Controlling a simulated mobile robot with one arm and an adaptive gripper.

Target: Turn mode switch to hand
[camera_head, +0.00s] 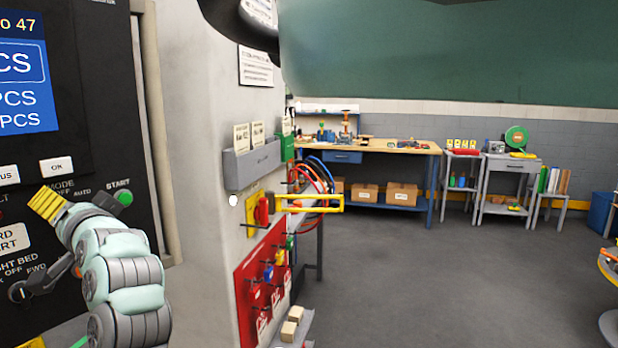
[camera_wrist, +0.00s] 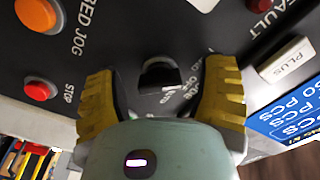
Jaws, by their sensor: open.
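The mode switch is a black knob (camera_wrist: 159,76) on the dark control panel (camera_wrist: 125,30), seen in the wrist view with partly covered lettering beside it. My gripper (camera_wrist: 161,70) is open, with one yellow finger on each side of the knob and a gap to it on both sides. Whether the fingertips touch the panel I cannot tell. In the head view my gripper (camera_head: 48,204) is in front of the panel just below the MODE lettering and hides the switch. The knob's exact pointing direction is unclear.
A green START button (camera_head: 124,197) sits just right of my gripper. The wrist view shows an orange bed jog button (camera_wrist: 37,13), a red stop button (camera_wrist: 39,90) and a pale PLUS button (camera_wrist: 286,60) around it. A lower black knob (camera_head: 18,291) is at far left.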

